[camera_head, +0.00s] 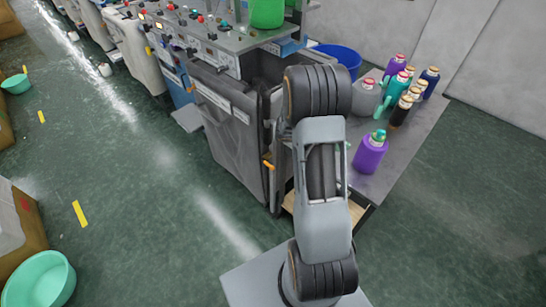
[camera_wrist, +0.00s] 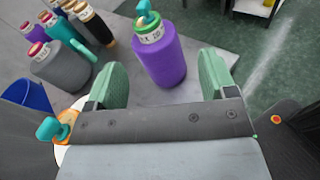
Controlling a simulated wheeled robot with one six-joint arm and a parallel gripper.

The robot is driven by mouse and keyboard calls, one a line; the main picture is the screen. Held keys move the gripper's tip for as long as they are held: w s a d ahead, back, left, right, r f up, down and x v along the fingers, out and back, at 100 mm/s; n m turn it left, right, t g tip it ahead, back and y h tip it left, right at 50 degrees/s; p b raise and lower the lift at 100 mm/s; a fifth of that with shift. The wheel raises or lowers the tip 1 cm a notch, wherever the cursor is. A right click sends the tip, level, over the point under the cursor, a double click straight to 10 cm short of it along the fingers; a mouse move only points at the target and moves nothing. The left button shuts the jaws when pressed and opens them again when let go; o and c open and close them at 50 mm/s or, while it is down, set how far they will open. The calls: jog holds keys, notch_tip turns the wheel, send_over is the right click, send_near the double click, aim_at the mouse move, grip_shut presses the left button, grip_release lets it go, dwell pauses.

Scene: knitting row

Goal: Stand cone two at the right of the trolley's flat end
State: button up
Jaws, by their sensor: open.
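A purple cone (camera_head: 370,153) with a teal top stands upright near the front of the grey trolley top (camera_head: 413,140), apart from the other cones. In the wrist view this purple cone (camera_wrist: 160,62) stands just beyond my open gripper (camera_wrist: 162,72), roughly centred between its two green fingers. The fingers hold nothing. Its white label has marks too small to read surely, so I cannot tell whether it is cone two. In the head view my arm hides the gripper and part of the trolley.
Several cones, grey, teal, purple, dark blue and black (camera_head: 400,113), crowd the trolley's far part. A blue bin (camera_head: 338,58) stands behind. A knitting machine (camera_head: 225,120) is close on the left. Bare trolley top shows around the purple cone; green floor (camera_head: 470,220) is open at right.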

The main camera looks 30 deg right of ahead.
jog(key=s+a+r+m+t+y, duration=0.1)
jog(key=a+r+m+t+y, duration=0.2)
jog(key=a, duration=0.7)
jog(key=s+a+r+m+t+y, duration=0.2)
jog(key=a+r+m+t+y, duration=0.1)
jog(key=a, duration=0.7)
jog(key=s+a+r+m+t+y, duration=0.2)
jog(key=a+m+t+y, duration=0.3)
jog(key=a+y, duration=0.3)
jog(key=shift+a+r+t, duration=0.4)
jog(key=shift+a+r, duration=0.15)
jog(key=shift+a, duration=0.55)
